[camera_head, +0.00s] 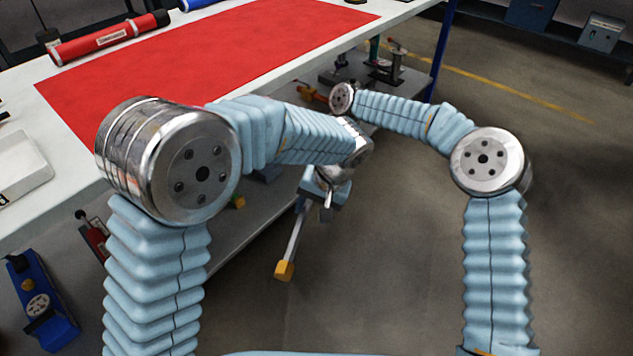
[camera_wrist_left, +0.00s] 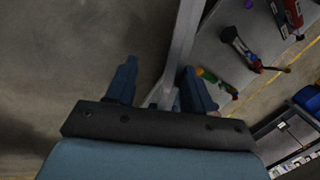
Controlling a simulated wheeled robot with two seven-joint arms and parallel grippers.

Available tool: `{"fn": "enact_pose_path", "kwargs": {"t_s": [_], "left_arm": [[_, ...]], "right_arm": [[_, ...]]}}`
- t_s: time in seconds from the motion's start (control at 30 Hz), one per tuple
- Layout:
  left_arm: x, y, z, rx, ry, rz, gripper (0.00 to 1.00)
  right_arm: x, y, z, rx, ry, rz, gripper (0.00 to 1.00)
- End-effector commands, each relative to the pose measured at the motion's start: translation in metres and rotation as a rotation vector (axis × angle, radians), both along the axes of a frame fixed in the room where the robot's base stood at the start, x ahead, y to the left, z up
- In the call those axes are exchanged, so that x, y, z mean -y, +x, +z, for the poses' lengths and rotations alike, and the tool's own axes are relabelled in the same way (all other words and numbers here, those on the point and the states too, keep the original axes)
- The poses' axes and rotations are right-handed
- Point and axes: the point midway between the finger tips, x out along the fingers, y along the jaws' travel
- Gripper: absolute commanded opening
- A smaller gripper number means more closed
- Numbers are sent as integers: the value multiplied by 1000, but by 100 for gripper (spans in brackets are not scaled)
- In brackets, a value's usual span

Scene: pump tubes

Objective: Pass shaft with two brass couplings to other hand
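My left gripper (camera_head: 324,190) points down in the middle of the head view, over the floor beside the table. The shaft (camera_head: 294,239), a thin grey rod, slants down and left from it in mid-air, with a yellow brass coupling (camera_head: 284,270) at its lower end. The other coupling is hidden.
A table with a red mat (camera_head: 220,55) stands at the left, with a red cylinder (camera_head: 110,38) and a white tray (camera_head: 22,165) on top. A lower shelf (camera_head: 222,240) holds several small parts. The floor (camera_head: 400,270) right of my left gripper is clear.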

Motion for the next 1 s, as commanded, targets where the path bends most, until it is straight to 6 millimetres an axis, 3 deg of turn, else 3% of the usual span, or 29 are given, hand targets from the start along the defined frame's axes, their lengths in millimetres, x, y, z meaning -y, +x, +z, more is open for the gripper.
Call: {"fn": "enact_pose_path", "kwargs": {"t_s": [0.47, 1.0], "left_arm": [[0, 1, 6, 1, 3, 4, 50], [29, -6, 102, 2, 2, 3, 50]], "right_arm": [[2, 0, 0, -2, -3, 0, 0], [2, 0, 0, -2, -4, 0, 0]]}}
